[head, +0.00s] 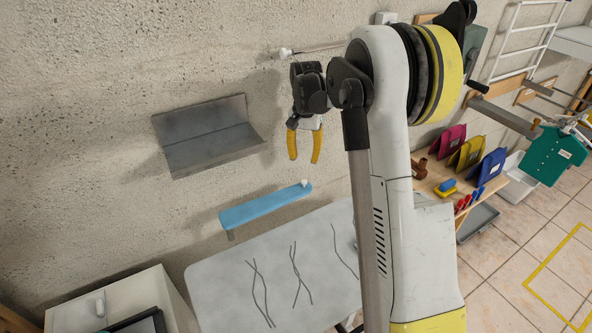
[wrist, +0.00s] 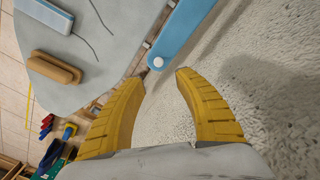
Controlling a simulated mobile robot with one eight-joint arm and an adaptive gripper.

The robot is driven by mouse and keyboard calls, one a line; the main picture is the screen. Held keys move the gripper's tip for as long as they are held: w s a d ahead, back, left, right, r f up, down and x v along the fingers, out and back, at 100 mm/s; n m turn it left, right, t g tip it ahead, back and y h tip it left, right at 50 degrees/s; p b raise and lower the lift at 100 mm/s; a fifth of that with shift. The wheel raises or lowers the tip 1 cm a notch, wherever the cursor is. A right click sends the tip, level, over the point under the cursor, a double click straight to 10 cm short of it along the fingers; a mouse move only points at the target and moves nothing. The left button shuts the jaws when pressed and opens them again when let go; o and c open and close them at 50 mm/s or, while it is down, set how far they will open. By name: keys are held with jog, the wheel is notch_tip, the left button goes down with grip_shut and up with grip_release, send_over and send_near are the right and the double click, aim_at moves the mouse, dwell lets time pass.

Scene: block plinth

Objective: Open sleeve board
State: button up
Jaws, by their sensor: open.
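The sleeve board is a narrow blue board (head: 262,207) beside the rough wall, over the grey ironing board (head: 215,290). A small white knob (head: 304,183) sits at its right end. In the wrist view the blue board (wrist: 180,30) enters from the top, and its knob (wrist: 158,62) lies just ahead of the fingertips. My gripper (head: 304,159) has yellow fingers pointing down above the knob end. In the wrist view my gripper (wrist: 162,75) is open and empty, with the knob near the gap. Whether a finger touches the board I cannot tell.
A grey metal shelf (head: 205,138) is fixed to the wall at the left. A tan-handled object (wrist: 55,67) lies on the ironing board. A white cabinet (head: 120,295) stands at the lower left. A wooden bench (head: 432,180) with coloured items stands at the right.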

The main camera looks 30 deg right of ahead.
aim_at(304, 181)
jog(key=f+b, duration=0.1)
jog(key=f, duration=0.4)
jog(key=f+b, duration=0.1)
jog(key=f, duration=0.4)
jog(key=shift+s, duration=0.2)
jog(key=shift+r, duration=0.1)
grip_shut()
